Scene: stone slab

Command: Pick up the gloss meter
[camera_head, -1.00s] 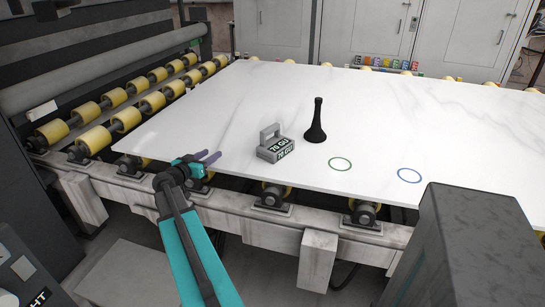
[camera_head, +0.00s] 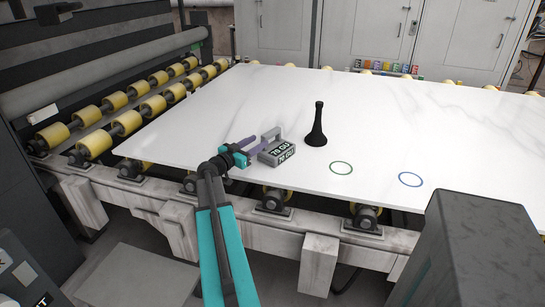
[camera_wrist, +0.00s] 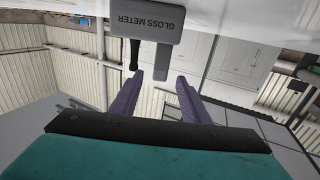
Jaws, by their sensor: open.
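The gloss meter (camera_head: 279,153) is a grey block with a raised handle and lettering on its side. It stands on the white stone slab (camera_head: 215,115) near the slab's front edge. In the wrist view, its body (camera_wrist: 148,18) reads "GLOSS METER" and its grey handle (camera_wrist: 161,60) points toward my fingers. My gripper (camera_head: 254,146) is open, with purple fingers just left of the meter. In the wrist view, the handle appears between my fingertips (camera_wrist: 160,77), but I cannot tell whether it lies between them in depth. No contact is visible.
A black flared upright object (camera_head: 316,128) stands just right of the meter. A green ring (camera_head: 341,168) and a blue ring (camera_head: 410,180) mark the slab farther right. Yellow rollers (camera_head: 127,122) line the left side. The slab behind the meter is clear.

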